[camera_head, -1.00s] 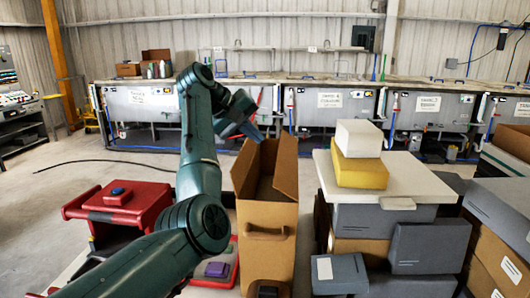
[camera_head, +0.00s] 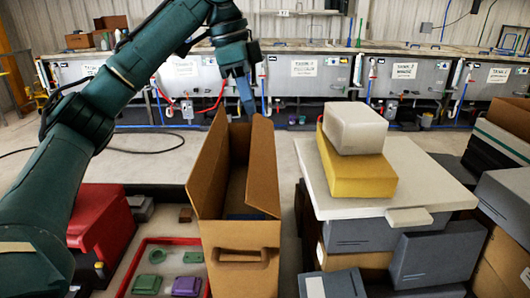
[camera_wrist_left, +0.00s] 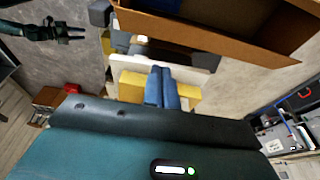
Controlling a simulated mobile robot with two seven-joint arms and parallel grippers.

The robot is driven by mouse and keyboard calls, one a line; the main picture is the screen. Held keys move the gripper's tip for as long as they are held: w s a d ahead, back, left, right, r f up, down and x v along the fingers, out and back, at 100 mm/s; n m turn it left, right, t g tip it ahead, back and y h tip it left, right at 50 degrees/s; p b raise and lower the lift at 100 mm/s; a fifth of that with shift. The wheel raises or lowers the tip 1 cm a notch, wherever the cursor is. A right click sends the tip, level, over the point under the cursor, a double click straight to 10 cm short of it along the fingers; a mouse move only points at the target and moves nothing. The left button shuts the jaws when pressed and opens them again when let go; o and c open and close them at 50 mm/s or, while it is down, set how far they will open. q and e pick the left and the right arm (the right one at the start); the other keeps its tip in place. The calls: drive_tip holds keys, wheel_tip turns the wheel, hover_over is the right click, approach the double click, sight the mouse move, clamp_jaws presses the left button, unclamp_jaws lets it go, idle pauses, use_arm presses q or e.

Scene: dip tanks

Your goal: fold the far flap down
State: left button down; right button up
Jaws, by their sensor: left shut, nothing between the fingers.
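The tall open cardboard box (camera_head: 240,268) stands in the middle of the head view. Its left flap (camera_head: 208,170) and right flap (camera_head: 263,170) stand up, the right one leaning outward. I cannot clearly single out the far flap; the far end lies in shadow between the side flaps. My left gripper (camera_head: 246,107) points down at the box's far end, with shut, empty fingers. Its blue fingers also show in the left wrist view (camera_wrist_left: 162,88), apart from the box (camera_wrist_left: 225,35) in the picture. My right gripper (camera_wrist_left: 76,33) shows there too, away from the box, fingers apart.
A white lid (camera_head: 440,196) carrying a yellow block (camera_head: 350,176) and a white block (camera_head: 356,128) stands close right of the box. A red tray (camera_head: 128,268) with small parts lies left. A row of tanks (camera_head: 300,88) runs behind, with clear floor in front.

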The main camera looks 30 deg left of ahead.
use_arm(q)
drive_tip(key=f, duration=0.1)
hover_over(256, 177)
drive_tip(key=x, duration=0.8)
drive_tip(key=shift+s+a+f, duration=0.2)
drive_tip(key=shift+s+a, duration=0.1)
drive_tip(key=shift+a, duration=0.1)
drive_tip(key=f, duration=0.1)
drive_tip(key=a+f, duration=0.1)
drive_tip(key=f, duration=0.1)
drive_tip(key=shift+s+a, duration=0.2)
drive_tip(key=shift+s, duration=0.15)
drive_tip(key=shift+s+a+f, duration=0.1)
drive_tip(key=shift+a+f, duration=0.05)
drive_tip(key=shift+f, duration=0.3)
